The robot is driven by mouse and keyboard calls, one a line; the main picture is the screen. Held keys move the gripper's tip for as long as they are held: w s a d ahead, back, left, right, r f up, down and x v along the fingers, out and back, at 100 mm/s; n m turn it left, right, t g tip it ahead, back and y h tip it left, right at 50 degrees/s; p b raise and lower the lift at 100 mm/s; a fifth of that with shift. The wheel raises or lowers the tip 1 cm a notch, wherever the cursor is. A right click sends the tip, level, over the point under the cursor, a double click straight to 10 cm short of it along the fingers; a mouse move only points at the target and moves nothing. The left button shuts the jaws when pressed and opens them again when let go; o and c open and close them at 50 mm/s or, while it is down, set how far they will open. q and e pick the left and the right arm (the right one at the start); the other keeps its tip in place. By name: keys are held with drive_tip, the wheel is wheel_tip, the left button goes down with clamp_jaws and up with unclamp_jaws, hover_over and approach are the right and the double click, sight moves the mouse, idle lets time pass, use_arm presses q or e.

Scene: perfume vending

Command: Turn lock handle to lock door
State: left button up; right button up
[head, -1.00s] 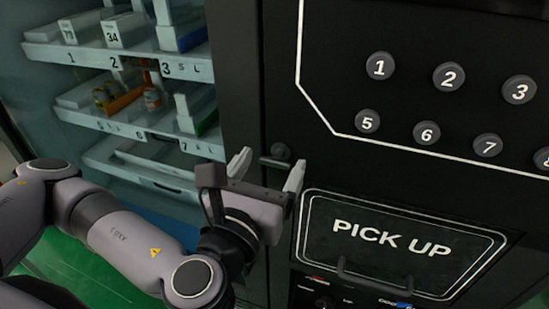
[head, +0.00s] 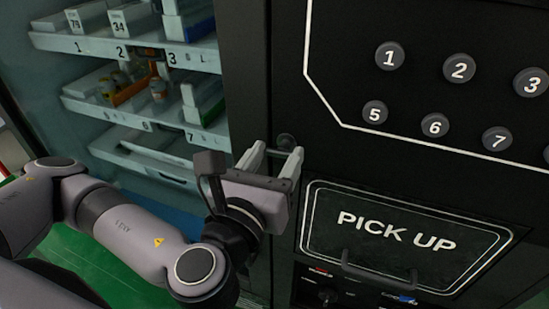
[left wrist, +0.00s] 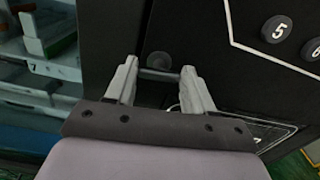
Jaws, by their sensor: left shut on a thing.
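The lock handle is a small dark lever with a round pivot (head: 286,141), set on the black door frame beside the glass door. The handle's round pivot also shows in the left wrist view (left wrist: 159,59), with its bar running crosswise between my fingers. My left gripper (head: 277,154) is shut on the lock handle, one pale finger at each end of the bar; it also shows in the left wrist view (left wrist: 159,72). The fingers partly hide the bar in the head view. The vending machine's glass door (head: 130,90) appears closed. My right gripper is not in view.
The pick-up hatch (head: 396,231) with its bar handle (head: 378,273) lies just right of and below my gripper. Round numbered buttons (head: 390,56) stick out of the black panel above it. Shelves with boxes (head: 186,22) stand behind the glass at left.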

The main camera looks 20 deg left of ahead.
use_arm(q)
drive_tip(key=n, duration=0.4)
drive_tip(key=shift+a+f, duration=0.15)
drive_tip(key=n, duration=0.8)
drive_tip(key=shift+a+f, duration=0.1)
drive_tip(key=n, duration=0.4)
drive_tip(key=shift+f+n, duration=0.1)
drive_tip(key=shift+n, duration=0.2)
drive_tip(key=o, duration=1)
drive_tip(key=shift+o, duration=0.2)
